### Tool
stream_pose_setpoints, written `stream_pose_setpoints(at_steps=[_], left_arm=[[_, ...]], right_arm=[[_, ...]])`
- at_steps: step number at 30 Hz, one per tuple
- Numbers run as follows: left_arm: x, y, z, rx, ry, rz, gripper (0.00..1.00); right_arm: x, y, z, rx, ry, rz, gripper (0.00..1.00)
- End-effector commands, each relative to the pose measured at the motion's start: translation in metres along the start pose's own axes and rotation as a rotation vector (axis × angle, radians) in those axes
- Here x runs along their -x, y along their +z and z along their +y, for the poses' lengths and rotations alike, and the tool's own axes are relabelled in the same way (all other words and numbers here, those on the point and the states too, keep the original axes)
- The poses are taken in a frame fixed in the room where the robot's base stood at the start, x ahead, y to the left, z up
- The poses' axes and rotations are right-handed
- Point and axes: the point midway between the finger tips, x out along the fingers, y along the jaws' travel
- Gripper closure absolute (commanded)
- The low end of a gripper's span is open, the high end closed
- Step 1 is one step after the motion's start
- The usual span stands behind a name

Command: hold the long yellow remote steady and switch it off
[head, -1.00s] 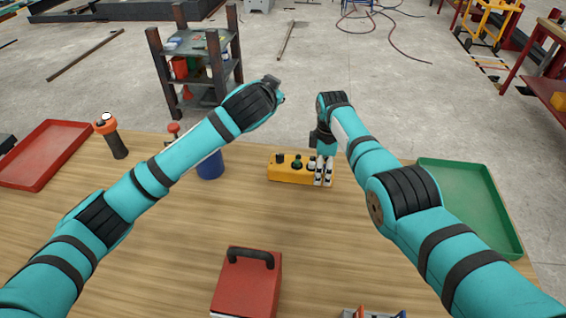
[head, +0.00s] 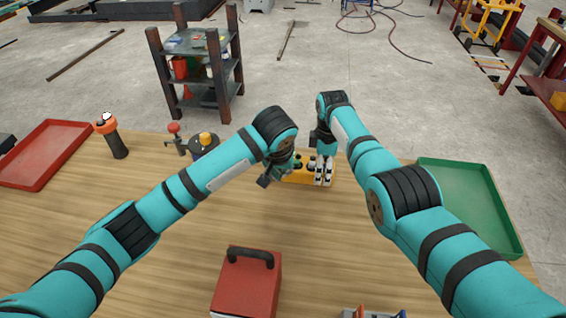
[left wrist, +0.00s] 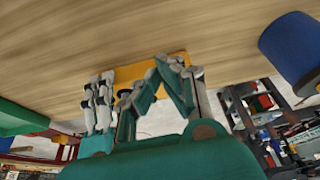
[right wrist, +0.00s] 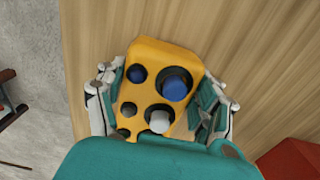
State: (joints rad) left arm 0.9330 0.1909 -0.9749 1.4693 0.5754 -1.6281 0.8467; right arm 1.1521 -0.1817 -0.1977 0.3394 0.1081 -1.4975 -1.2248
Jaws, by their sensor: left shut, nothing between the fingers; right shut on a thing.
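The long yellow remote (head: 300,180) lies on the wooden table. In the right wrist view the remote (right wrist: 150,55) shows blue, black and pale round buttons on its face. My right gripper (head: 324,172) is shut on the remote near its right end, with a finger at each side in the right wrist view (right wrist: 160,95). My left gripper (head: 268,178) is shut and empty over the remote's left end, hiding part of it. In the left wrist view its fingertips (left wrist: 168,63) overlap the yellow body (left wrist: 133,75); I cannot tell whether they touch.
A blue cylinder (left wrist: 292,48) stands behind my left arm. A red-knobbed item (head: 174,130) and an orange-topped tool (head: 112,135) stand left of it. A red toolbox (head: 245,290) is at the front, a green tray (head: 462,190) at right, a red tray (head: 45,150) at left.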

Motion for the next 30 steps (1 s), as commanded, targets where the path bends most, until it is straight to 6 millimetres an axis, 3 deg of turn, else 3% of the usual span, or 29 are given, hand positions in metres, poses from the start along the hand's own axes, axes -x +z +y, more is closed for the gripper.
stream_pose_setpoints(at_steps=[4,6,13,30], left_arm=[[-0.031,-0.002,0.000,0.001,-0.002,0.000,1.00],[-0.032,-0.015,0.001,0.001,0.000,0.003,1.00],[-0.040,-0.034,0.001,-0.001,0.001,0.002,1.00],[-0.042,-0.039,0.001,0.007,-0.002,0.002,1.00]], right_arm=[[0.001,0.000,0.000,0.000,0.001,0.000,0.82],[0.001,0.000,0.000,0.000,0.001,0.000,0.82],[0.001,0.000,0.000,0.000,0.001,0.000,0.82],[0.001,0.000,0.001,0.000,0.002,0.000,0.82]])
